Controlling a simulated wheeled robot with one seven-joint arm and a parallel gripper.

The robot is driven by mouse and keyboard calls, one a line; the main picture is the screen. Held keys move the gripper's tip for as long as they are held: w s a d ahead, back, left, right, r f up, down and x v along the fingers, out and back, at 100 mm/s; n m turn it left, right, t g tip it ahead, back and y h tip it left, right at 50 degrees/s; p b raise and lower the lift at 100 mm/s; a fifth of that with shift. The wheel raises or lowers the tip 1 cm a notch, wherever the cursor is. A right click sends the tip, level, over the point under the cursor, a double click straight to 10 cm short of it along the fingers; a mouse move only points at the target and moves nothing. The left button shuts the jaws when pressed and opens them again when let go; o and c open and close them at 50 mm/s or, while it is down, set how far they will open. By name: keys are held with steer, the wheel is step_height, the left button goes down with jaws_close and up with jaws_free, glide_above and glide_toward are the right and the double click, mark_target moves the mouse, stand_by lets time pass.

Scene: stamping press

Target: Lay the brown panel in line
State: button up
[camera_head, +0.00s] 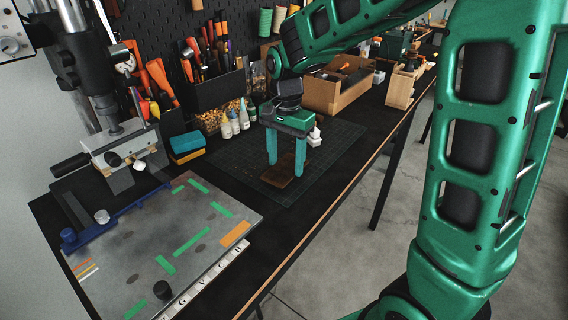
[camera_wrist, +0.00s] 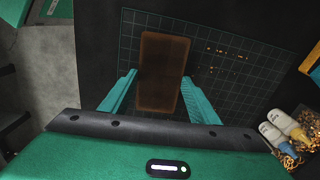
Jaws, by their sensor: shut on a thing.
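The brown panel (camera_head: 280,172) lies flat on the dark gridded cutting mat (camera_head: 330,160), between the teal fingertips of my gripper (camera_head: 285,165). The wrist view shows the panel (camera_wrist: 160,65) as an upright rectangle, with one fingertip of my gripper (camera_wrist: 160,77) at each long side. The gripper points down and is shut on the panel. Whether the panel is lifted at all from the mat I cannot tell. At the left, a grey plate (camera_head: 140,255) carries green strips and an orange strip, under the stamping press (camera_head: 115,140).
A blue rail (camera_head: 120,212) runs along the plate's back-left edge. A teal-and-yellow block (camera_head: 187,147), small bottles (camera_head: 234,124) and a cardboard box (camera_head: 335,92) stand along the back. The mat around the panel is mostly clear. The bench's wooden front edge (camera_head: 330,203) runs diagonally.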

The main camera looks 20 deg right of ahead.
steer(key=shift+r, duration=1.65)
